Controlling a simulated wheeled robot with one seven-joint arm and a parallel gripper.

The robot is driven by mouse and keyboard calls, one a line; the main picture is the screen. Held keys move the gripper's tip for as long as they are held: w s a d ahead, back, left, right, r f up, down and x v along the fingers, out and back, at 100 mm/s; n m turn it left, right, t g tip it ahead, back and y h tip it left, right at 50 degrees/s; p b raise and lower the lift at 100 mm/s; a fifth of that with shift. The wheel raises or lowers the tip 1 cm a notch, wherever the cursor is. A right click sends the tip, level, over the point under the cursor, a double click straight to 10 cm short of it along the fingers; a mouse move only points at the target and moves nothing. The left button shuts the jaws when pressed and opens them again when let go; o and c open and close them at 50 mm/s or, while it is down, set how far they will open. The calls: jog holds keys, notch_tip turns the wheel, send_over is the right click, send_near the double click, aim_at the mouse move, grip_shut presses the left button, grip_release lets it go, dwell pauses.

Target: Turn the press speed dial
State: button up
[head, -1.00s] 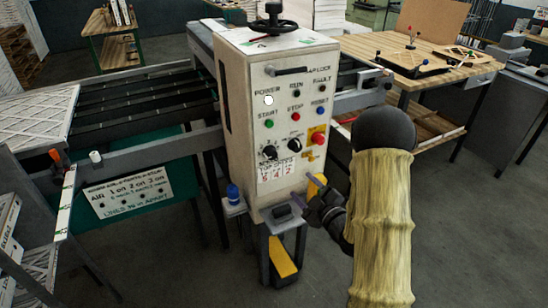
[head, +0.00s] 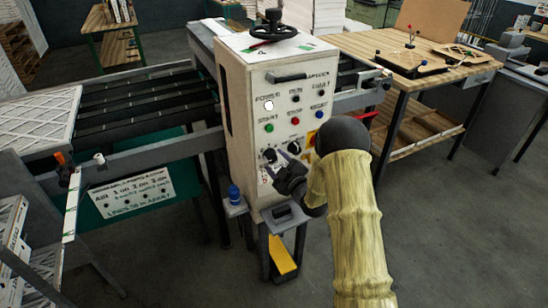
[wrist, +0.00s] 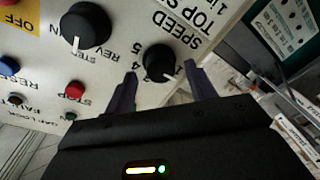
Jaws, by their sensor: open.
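The press speed dial (head: 269,155) is a black knob with a white pointer line, low on the front of the cream control box (head: 243,120). In the wrist view the speed dial (wrist: 160,61) sits beside the word SPEED and printed numbers. My gripper (head: 275,162) is in front of it, open and empty. In the wrist view my gripper's (wrist: 160,72) two dark fingers stand apart, one on each side of the dial. I cannot tell whether either finger touches it. My gripper covers part of the label under the dial.
A second black dial (wrist: 86,26) is close beside it. Red stop (head: 295,121), green start (head: 269,128) and blue (head: 319,115) buttons sit above. A blue-capped bottle (head: 234,194) stands on a ledge at lower left. A wooden workbench (head: 440,65) is at right.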

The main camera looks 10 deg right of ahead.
jog(key=shift+x, duration=1.05)
jog(key=shift+c, duration=0.3)
jog(key=c, duration=0.8)
jog(key=shift+f, duration=0.1)
